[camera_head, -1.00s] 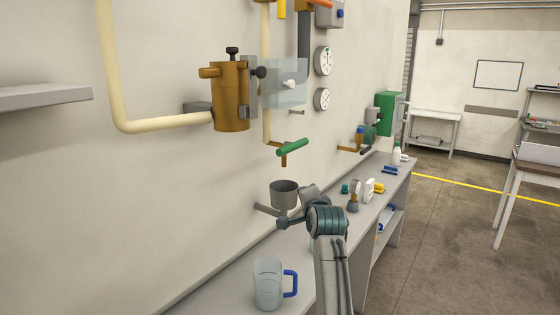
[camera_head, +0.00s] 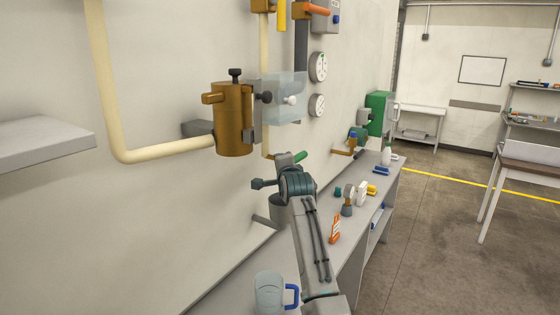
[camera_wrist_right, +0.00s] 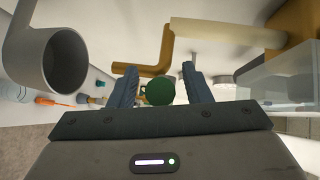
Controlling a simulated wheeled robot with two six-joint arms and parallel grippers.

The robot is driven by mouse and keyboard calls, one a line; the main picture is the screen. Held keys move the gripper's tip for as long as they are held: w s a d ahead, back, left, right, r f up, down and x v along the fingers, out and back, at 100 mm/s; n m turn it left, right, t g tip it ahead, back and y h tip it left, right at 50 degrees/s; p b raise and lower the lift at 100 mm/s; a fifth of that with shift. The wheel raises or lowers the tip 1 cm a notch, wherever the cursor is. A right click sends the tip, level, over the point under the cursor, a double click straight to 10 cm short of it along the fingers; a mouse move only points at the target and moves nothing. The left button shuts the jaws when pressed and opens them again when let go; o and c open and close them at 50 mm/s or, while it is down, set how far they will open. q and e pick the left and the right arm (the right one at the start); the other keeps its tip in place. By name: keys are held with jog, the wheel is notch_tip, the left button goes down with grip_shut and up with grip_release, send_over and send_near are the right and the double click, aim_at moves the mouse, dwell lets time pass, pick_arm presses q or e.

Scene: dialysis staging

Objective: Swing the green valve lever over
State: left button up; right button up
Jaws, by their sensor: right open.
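The green valve lever (camera_head: 300,156) sticks out from the pipework on the wall, partly hidden behind my right arm in the head view. In the right wrist view the round end of the green lever (camera_wrist_right: 159,91) points at the camera, between the two fingers. My right gripper (camera_wrist_right: 160,87) is open, one finger on each side of the lever, with a gap visible on both sides. A brown pipe elbow (camera_wrist_right: 150,68) shows behind the lever. In the head view my right wrist hides the fingers. My left gripper is not in view.
A grey cup (camera_head: 279,214) on the wall sits just below my wrist; it fills the left of the wrist view (camera_wrist_right: 62,60). A clear box (camera_head: 285,98) and a brown canister (camera_head: 234,120) are above.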

jog(key=shift+w+d+r, duration=0.1)
jog(key=shift+w+d, duration=0.25)
jog(key=shift+w, duration=0.05)
jog(key=shift+a, duration=0.1)
jog(key=shift+w+a, duration=0.1)
jog(key=shift+c, duration=1.3)
grip_shut()
